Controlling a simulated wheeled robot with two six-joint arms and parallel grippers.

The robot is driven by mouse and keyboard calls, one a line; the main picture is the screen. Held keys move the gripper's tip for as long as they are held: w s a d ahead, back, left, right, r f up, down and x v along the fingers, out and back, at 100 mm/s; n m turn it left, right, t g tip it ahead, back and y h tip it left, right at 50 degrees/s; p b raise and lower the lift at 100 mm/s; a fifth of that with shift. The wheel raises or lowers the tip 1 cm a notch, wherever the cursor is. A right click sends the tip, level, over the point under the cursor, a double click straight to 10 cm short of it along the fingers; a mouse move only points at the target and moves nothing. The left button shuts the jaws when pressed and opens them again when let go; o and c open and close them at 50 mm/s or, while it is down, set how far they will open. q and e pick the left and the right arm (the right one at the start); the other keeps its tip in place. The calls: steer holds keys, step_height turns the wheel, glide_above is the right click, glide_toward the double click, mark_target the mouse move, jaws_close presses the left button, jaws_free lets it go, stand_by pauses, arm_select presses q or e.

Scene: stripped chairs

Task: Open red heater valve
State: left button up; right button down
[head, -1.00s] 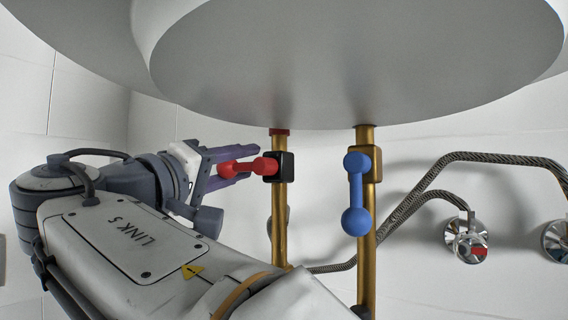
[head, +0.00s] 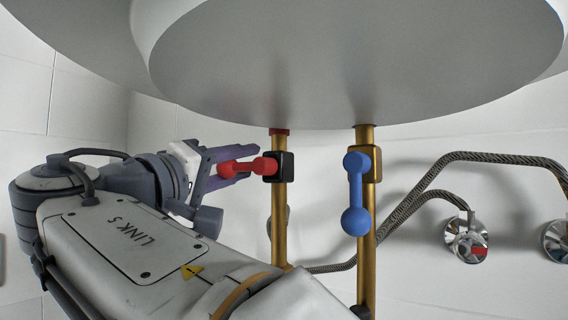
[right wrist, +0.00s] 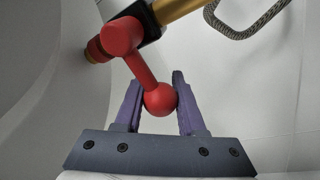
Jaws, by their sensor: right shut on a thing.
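The red valve handle (head: 248,167) sits on a black valve body (head: 285,167) on the left brass pipe, under the white heater. It points left, across the pipe and nearly level. My right gripper (head: 236,167) reaches it from the left and is shut on the ball at the handle's free end. In the right wrist view the red handle (right wrist: 142,65) runs down to its ball, which sits between the two purple fingers of my right gripper (right wrist: 160,103). My left gripper is not in view.
The white heater (head: 350,60) hangs just above. A blue handle (head: 355,195) hangs down along the right brass pipe (head: 366,260). Braided hoses (head: 440,168) run to chrome wall fittings (head: 467,240) at the right. White tiled wall stands behind.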

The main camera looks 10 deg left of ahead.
steer(key=shift+f, duration=0.15)
steer(key=shift+s+d+f+n+t+y+b, duration=0.1)
steer(key=shift+f+n+y+b, duration=0.45)
steer(key=shift+n, duration=0.9)
steer(key=shift+d+f+n+t+y+b, duration=0.1)
steer(key=shift+f+n+y+b, duration=0.45)
steer(key=shift+n, duration=0.95)
steer(key=shift+s+d+f+n+t+y+b, duration=0.1)
steer(key=shift+f+n+y+b, duration=0.2)
steer(key=shift+f+n+b, duration=0.8)
steer(key=shift+r+n, duration=0.35)
steer(key=shift+r, duration=0.15)
steer(key=c, duration=0.5)
jaws_free()
